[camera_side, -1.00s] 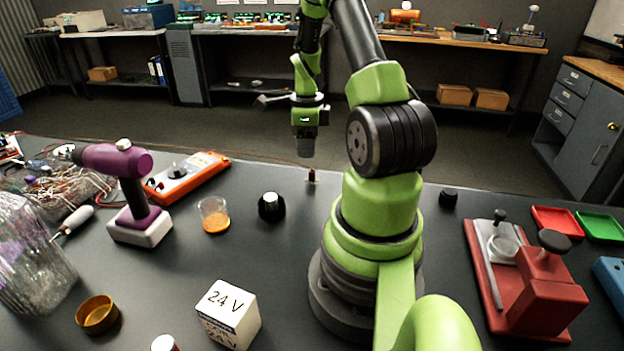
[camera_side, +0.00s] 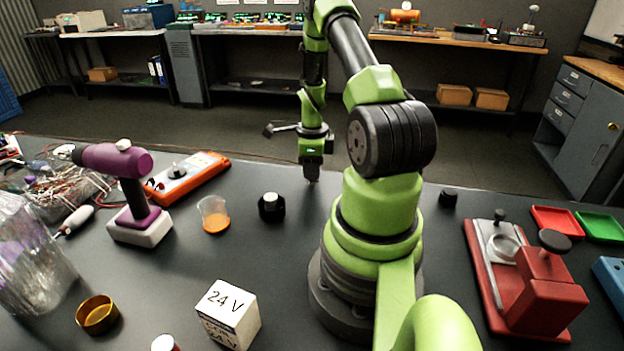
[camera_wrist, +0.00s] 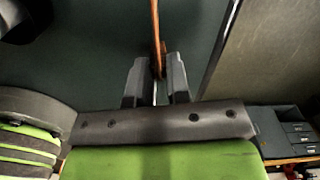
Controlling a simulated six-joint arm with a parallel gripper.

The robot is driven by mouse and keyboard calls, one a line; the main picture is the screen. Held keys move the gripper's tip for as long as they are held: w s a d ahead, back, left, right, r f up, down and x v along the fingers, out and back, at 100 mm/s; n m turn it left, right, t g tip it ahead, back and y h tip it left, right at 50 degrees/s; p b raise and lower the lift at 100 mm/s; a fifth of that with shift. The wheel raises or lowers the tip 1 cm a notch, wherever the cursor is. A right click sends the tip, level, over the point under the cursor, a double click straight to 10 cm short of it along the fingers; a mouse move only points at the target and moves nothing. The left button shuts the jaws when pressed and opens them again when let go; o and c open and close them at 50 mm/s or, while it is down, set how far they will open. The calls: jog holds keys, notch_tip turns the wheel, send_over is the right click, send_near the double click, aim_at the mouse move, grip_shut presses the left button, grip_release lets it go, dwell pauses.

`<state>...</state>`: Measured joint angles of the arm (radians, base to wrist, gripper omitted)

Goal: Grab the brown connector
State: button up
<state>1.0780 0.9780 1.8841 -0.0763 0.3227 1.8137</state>
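My gripper (camera_side: 312,179) points down at the dark tabletop, just left of my base in the side view. In the wrist view its two grey fingers (camera_wrist: 157,75) stand close together. The brown connector (camera_wrist: 159,62) is between or just beyond the fingertips there, with a brown strip or cable (camera_wrist: 155,20) running up from it. I cannot tell whether the fingers touch it. In the side view the gripper hides the connector.
A black knob (camera_side: 271,206) and a glass with orange contents (camera_side: 214,216) stand left of my gripper. An orange meter (camera_side: 188,176) and purple drill (camera_side: 128,175) are farther left. A 24 V box (camera_side: 228,313) stands in front.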

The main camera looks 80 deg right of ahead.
grip_shut()
